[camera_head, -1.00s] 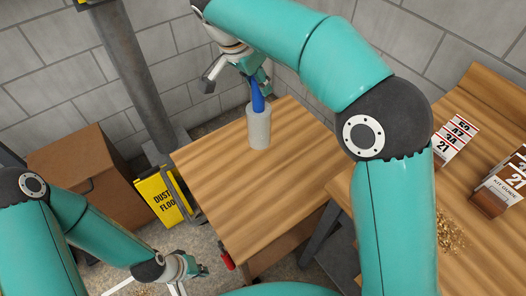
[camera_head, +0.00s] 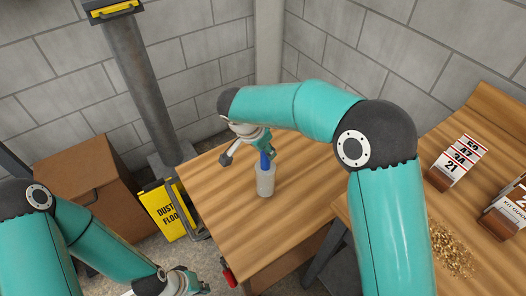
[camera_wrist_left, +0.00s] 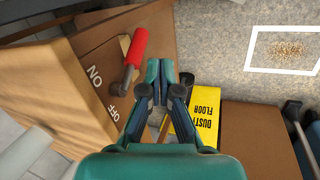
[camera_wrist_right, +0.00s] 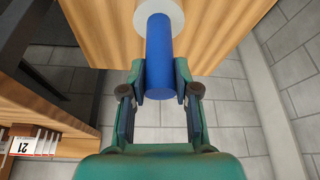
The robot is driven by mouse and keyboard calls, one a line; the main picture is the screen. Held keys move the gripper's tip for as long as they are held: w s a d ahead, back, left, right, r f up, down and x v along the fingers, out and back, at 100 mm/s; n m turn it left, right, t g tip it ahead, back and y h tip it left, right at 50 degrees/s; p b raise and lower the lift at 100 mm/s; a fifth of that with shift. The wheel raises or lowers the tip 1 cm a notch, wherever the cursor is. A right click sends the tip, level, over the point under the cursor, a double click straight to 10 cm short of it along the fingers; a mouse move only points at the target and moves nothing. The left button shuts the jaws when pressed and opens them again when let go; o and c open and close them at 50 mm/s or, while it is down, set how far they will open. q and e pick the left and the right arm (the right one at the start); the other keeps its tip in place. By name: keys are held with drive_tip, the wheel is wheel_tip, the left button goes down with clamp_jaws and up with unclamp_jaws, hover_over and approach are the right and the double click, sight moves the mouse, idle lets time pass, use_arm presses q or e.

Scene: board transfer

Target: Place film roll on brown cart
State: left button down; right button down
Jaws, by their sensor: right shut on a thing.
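The film roll (camera_head: 265,182) is a whitish cylinder with a blue core (camera_wrist_right: 160,60). It stands about upright over the brown wooden top of the cart (camera_head: 225,205); whether its bottom touches the top I cannot tell. My right gripper (camera_head: 262,150) is shut on the blue core, with a finger on each side in the right wrist view (camera_wrist_right: 160,75). My left gripper (camera_head: 198,287) is low at the left, off the cart.
A red-handled ON/OFF lever (camera_wrist_left: 137,48) is on a brown side near my left gripper. A yellow floor sign (camera_head: 163,210), a cardboard box (camera_head: 85,185) and a grey column (camera_head: 140,85) stand left of the cart. A wooden bench (camera_head: 470,205) with number cards is at right.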

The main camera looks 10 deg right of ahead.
drive_tip(key=shift+f, duration=0.8)
drive_tip(key=c, duration=0.9)
unclamp_jaws()
drive_tip(key=shift+o, duration=0.2)
drive_tip(key=v, duration=1.2)
drive_tip(key=shift+b, duration=0.3)
